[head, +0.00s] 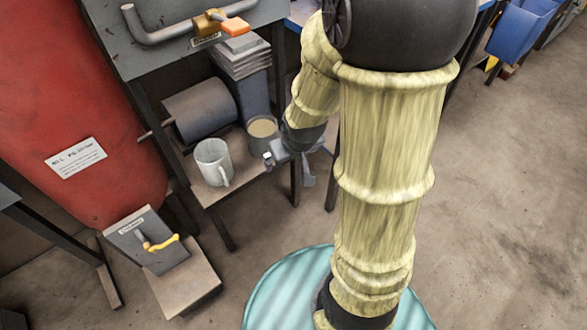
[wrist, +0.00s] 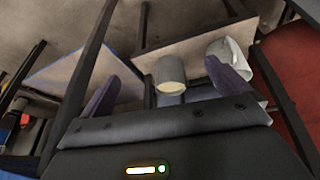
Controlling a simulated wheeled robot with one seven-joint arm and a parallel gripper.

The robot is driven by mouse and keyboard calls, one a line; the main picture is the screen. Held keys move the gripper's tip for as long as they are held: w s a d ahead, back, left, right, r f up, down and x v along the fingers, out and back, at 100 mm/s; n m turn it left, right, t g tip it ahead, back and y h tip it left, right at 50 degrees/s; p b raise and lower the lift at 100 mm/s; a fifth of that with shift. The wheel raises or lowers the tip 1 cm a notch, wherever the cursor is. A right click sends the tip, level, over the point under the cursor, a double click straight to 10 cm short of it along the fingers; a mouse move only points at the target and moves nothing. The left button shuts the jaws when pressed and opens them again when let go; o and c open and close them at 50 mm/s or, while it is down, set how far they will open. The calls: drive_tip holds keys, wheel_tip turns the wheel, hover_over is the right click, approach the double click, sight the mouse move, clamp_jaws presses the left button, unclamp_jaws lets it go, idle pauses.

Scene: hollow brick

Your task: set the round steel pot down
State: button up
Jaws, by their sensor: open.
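The round steel pot (head: 262,129) stands upright on a low wooden shelf (head: 226,190), with a tan surface inside its rim. In the wrist view the pot (wrist: 171,75) shows between my two spread fingers. My gripper (head: 287,158) is open, just in front of and to the right of the pot in the head view; in the wrist view my gripper (wrist: 166,86) spans it from either side. I see no finger clearly touching the pot, and the exact gap cannot be told.
A pale grey mug (head: 213,162) stands on the same shelf, left of the pot. A dark cylinder (head: 200,108) and a ribbed grey block (head: 240,70) stand behind. A red tank (head: 70,110) is at left. Dark table legs flank the shelf.

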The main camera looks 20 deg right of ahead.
drive_tip(key=s+a+r+m+g, duration=0.1)
drive_tip(key=s+a+r+g, duration=0.1)
drive_tip(key=s, duration=0.4)
drive_tip(key=shift+s+r, duration=0.25)
drive_tip(key=shift+r, duration=0.25)
